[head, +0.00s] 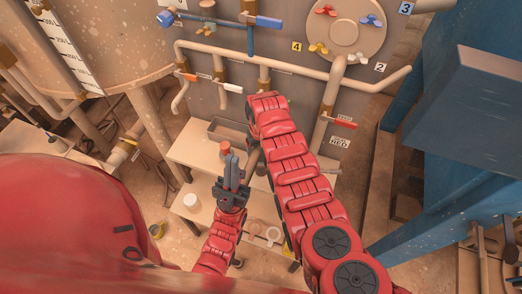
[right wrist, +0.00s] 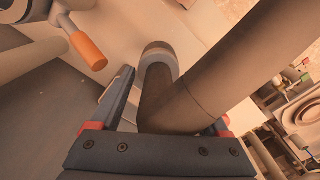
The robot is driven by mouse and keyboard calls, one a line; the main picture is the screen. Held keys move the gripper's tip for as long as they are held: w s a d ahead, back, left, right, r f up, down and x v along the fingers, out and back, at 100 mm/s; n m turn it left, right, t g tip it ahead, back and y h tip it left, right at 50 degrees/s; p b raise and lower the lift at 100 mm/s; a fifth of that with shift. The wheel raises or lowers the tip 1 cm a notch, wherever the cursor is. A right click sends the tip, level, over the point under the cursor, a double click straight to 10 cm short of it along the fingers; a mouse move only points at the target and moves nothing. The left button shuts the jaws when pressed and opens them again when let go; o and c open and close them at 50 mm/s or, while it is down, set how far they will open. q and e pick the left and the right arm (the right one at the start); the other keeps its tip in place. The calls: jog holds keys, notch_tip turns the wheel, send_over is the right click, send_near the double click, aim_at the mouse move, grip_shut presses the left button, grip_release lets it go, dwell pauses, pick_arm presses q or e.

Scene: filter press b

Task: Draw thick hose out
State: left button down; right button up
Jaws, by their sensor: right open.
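The thick hose (right wrist: 165,95) shows in the right wrist view as a brown tube. It leaves a pale collar (right wrist: 160,58), bends, and runs off to the upper right. My right gripper (right wrist: 178,96) is open around this tube; its left finger is beside the tube, and its right finger is mostly hidden behind it. In the head view my right arm hides the right gripper and most of the hose. My left gripper (head: 232,163) points up above the shelves, with no object visible in it; its jaw gap is too small to tell.
A valve with an orange handle (right wrist: 88,50) is close to the left finger. Pipes with red and white handles (head: 232,87) cross the panel ahead. A pale shelf unit (head: 190,150) lies below. A tank (head: 100,40) stands left, blue machinery (head: 460,130) right.

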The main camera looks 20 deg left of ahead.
grip_shut()
dwell(0.3)
jog(key=shift+r+p, duration=0.85)
jog(key=shift+r, duration=0.2)
jog(key=shift+r+p, duration=0.7)
jog(key=shift+r, duration=0.45)
jog(key=shift+r+p, duration=0.45)
jog(key=shift+r, duration=0.55)
jog(key=shift+r, duration=0.55)
